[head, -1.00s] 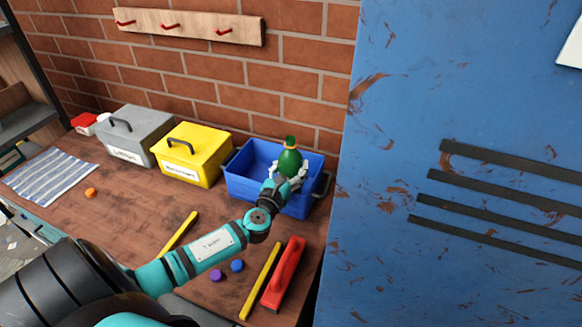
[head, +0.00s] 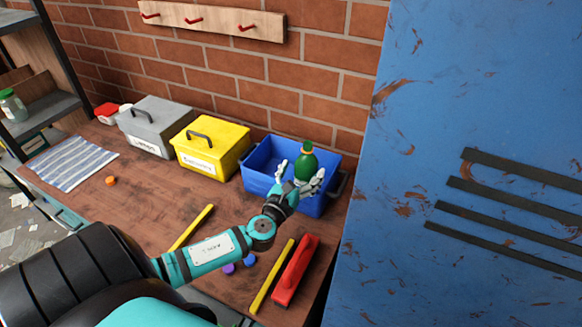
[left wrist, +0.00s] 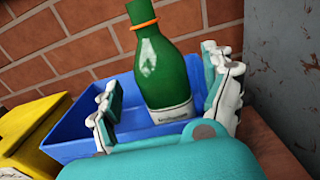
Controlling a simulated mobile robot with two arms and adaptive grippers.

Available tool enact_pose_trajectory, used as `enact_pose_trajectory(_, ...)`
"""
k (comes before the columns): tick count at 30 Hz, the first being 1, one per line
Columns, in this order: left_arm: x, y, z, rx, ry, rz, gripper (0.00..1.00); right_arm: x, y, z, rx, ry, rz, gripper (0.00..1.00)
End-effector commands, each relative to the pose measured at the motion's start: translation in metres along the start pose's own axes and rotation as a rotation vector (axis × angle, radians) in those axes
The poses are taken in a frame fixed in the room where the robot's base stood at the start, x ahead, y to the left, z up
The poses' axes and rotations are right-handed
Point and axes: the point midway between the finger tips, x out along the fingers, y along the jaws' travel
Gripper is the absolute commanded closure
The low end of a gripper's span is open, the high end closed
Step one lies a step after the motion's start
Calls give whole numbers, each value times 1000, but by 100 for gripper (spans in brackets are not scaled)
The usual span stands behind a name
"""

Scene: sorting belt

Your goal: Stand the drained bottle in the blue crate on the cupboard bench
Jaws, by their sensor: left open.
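The green bottle (head: 305,162) stands nearly upright inside the blue crate (head: 258,181) on the wooden bench. It also shows in the left wrist view (left wrist: 163,72), with an orange ring on its neck and a white label low down. My left gripper (head: 302,178) is open at the crate's front side, with one finger on each side of the bottle. In the left wrist view the fingers (left wrist: 166,95) stand apart with gaps to the bottle. The bottle's base is hidden by the crate and my gripper. My right gripper is not in view.
A yellow box (head: 212,152) and a grey box (head: 152,126) stand left of the crate. A tall blue cupboard (head: 470,120) rises at the right. A red-handled tool (head: 295,270), yellow sticks (head: 192,228) and caps lie in front. A striped cloth (head: 70,165) lies at left.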

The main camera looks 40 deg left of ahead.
Motion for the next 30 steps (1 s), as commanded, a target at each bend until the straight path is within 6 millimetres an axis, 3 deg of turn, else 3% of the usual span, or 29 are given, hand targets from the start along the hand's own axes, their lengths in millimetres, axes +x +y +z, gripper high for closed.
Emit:
enact_pose_trajectory(6, -48, 0, -2, -1, 3, -2, 17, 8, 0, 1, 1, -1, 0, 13)
enact_pose_trajectory(12, -71, 0, -1, -1, 0, 0, 17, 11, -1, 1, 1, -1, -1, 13)
enact_pose_trajectory(30, -76, 0, 0, -1, -1, 0, 17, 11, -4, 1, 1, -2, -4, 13)
